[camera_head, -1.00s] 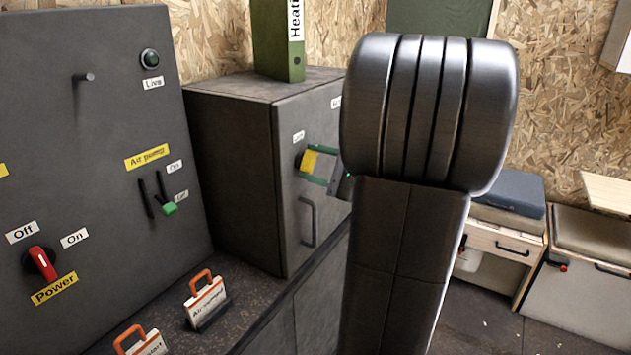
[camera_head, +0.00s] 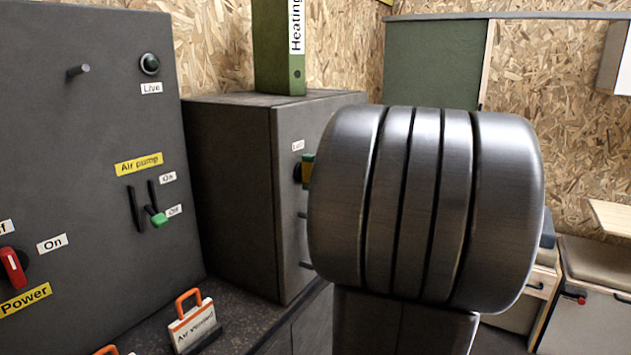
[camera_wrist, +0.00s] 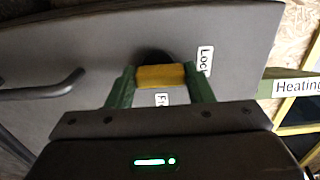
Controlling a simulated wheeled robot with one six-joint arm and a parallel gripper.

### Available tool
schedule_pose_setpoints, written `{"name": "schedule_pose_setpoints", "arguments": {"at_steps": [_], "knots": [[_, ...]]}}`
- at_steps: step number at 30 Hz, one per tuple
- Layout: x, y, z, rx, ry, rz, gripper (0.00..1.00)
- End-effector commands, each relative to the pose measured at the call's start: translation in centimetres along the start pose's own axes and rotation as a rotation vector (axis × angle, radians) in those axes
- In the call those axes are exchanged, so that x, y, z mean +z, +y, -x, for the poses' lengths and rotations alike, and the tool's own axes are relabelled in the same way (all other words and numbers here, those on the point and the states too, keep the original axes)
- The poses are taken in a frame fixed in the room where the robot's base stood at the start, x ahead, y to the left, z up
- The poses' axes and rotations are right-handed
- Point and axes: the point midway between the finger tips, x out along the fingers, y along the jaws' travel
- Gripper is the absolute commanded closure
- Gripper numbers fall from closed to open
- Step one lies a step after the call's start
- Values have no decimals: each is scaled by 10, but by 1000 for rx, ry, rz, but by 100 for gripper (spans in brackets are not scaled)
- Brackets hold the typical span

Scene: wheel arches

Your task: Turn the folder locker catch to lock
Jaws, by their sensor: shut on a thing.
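The folder locker (camera_head: 235,190) is a dark grey box with a door (camera_wrist: 90,60) and a bar handle (camera_wrist: 45,88). Its catch (camera_wrist: 158,77) has a yellow grip on a black round base against the door. My gripper (camera_wrist: 160,80) has its two green fingers closed on either side of the yellow grip. A "Lock" label (camera_wrist: 205,60) is right of the catch in the wrist view. A second label (camera_wrist: 162,99), partly hidden, is just below the grip. In the head view, my arm hides most of the gripper and the door; a green finger (camera_head: 307,168) shows at its edge.
A green "Heating" folder (camera_head: 278,50) stands on the locker. A grey panel (camera_head: 90,90) with switches is at left, with an orange-handled tag block (camera_head: 194,322) on the counter before it. A bench box (camera_head: 590,290) is at far right.

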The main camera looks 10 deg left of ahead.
Motion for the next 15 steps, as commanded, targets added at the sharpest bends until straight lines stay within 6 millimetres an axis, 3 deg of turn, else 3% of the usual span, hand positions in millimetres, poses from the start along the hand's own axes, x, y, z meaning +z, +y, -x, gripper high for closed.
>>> {"name": "schedule_pose_setpoints", "arguments": {"at_steps": [12, 13, 15], "knots": [[0, 1, 0, 2, -1, 8, 76], [0, 1, 0, 2, -1, 8, 49], [0, 1, 0, 2, -1, 8, 35]]}}
